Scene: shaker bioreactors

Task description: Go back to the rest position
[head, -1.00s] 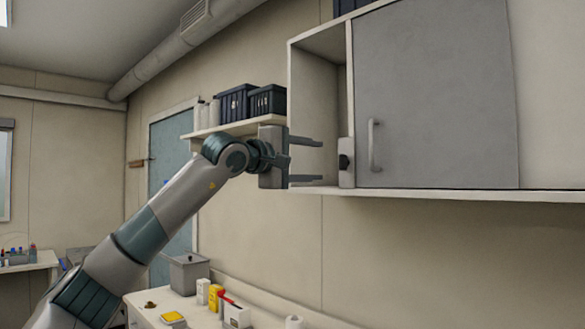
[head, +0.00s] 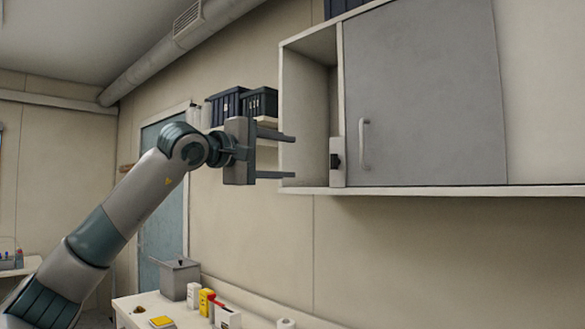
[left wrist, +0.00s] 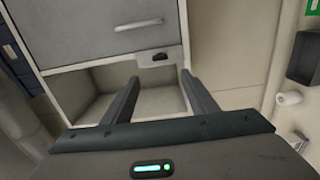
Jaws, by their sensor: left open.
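My left gripper (head: 293,157) is raised in front of the left end of a white wall cabinet (head: 450,191). It is open, its two dark fingers pointing right with nothing between them. In the head view the fingertips overlap the cabinet's left edge; whether they touch it cannot be told. The left wrist view also shows the open fingers (left wrist: 159,77), with the cabinet's open compartment beyond them. The cabinet's grey door (head: 425,100) with a pale handle (head: 364,143) covers the right part; the left compartment is open and looks empty. My right gripper is not in view.
Dark bins (head: 260,103) stand on a wall shelf behind my left gripper. Below, a white counter (head: 135,310) holds a grey lidded box (head: 180,279), yellow and white packages (head: 206,301) and a white roll (head: 286,323). The wall below the cabinet is clear.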

